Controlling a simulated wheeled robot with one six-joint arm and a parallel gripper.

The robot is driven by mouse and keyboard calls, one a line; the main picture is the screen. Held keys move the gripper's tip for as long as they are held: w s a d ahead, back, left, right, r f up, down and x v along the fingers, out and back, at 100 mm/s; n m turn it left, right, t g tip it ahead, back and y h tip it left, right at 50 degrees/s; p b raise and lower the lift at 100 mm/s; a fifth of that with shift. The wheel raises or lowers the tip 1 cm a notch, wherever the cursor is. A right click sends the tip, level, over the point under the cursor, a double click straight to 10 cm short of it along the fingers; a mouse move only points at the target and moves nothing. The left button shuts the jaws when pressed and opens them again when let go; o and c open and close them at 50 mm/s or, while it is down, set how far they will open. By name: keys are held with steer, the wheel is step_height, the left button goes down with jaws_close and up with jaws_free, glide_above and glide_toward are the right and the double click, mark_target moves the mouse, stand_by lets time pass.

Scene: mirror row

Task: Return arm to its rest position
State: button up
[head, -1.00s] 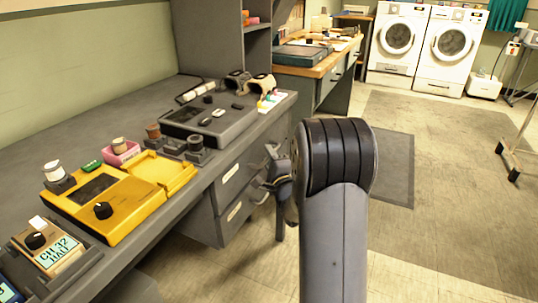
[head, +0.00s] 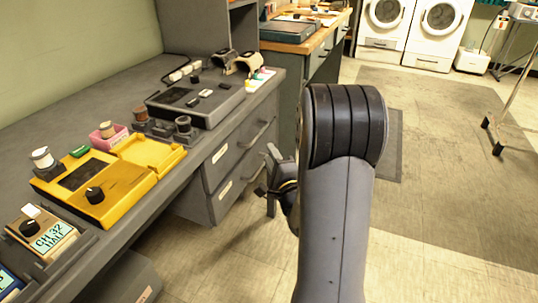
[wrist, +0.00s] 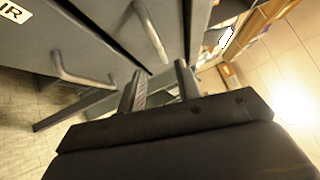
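My arm (head: 338,190) stands up in the right middle of the head view, with a black ribbed joint at its top. My gripper (head: 270,172) shows just left of that joint, partly hidden by the arm, beside the desk's drawers. In the wrist view my gripper (wrist: 158,72) has its two fingers apart with nothing seen between them. Its fingers point toward the drawer fronts and their bar handles (wrist: 152,32); I cannot tell the exact gap.
The grey desk (head: 90,112) runs along the left, bearing a yellow device (head: 105,195), a dark grey console (head: 195,103) and several small items. Its drawers (head: 235,165) face my gripper. Washing machines (head: 437,30) stand at the back. Tiled floor (head: 450,215) is open on the right.

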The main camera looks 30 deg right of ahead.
mark_target(259, 133)
steer(key=shift+w, duration=0.1)
steer(key=w, duration=0.3)
steer(key=w+b, duration=0.1)
steer(key=w, duration=0.3)
steer(key=w+r, duration=0.1)
steer(key=w, duration=0.2)
steer(key=shift+w+d+r+b, duration=0.1)
steer(key=shift+w+d+b, duration=0.1)
steer(key=shift+d+b, duration=0.2)
steer(key=shift+d+r, duration=0.1)
steer(key=shift+d, duration=0.05)
steer(key=shift+s+d, duration=0.25)
steer(key=shift+s, duration=0.1)
